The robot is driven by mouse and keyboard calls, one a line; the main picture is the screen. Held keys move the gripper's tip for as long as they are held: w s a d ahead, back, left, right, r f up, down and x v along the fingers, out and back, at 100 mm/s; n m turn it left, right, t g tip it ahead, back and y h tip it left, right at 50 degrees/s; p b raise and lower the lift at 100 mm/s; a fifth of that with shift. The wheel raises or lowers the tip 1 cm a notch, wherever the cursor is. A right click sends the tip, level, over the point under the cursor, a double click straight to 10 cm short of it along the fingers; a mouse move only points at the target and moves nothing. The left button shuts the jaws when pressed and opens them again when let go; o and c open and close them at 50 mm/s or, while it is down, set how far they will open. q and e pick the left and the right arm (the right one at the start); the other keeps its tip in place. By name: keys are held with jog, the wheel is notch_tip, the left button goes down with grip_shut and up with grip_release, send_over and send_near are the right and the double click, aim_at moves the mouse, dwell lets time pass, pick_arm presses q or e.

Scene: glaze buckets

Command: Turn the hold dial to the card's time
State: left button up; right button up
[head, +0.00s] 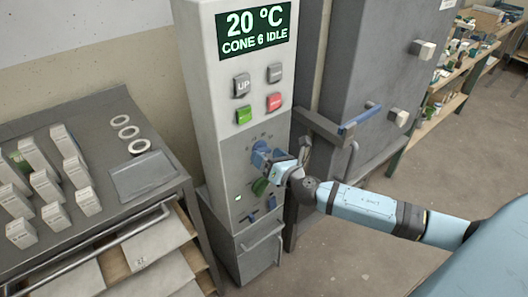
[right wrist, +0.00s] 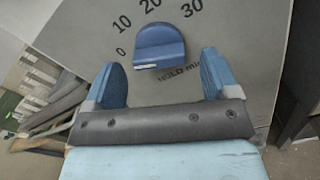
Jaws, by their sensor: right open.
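The hold dial (right wrist: 160,44) is a blue knob on the kiln's grey control panel (right wrist: 240,50). Marks 0, 10, 20 and 30 curve around it, with HOLD min printed beside it. A white line shows on its lower edge in the right wrist view. My right gripper (right wrist: 163,80) is open, its two blue fingers apart, with the dial ahead of the gap between them. In the head view the right gripper (head: 270,162) is at the panel and partly covers the dial area. I cannot make out the card. My left gripper is not in view.
The control column has a display (head: 253,31) reading 20 °C, CONE 6 IDLE, and buttons, including green (head: 243,115) and red (head: 274,102). A grey bench (head: 95,115) with white boxes stands left, a kiln door (head: 375,75) right.

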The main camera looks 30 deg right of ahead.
jog(key=shift+w+a, duration=0.1)
jog(key=shift+w, duration=0.95)
jog(key=c, duration=0.9)
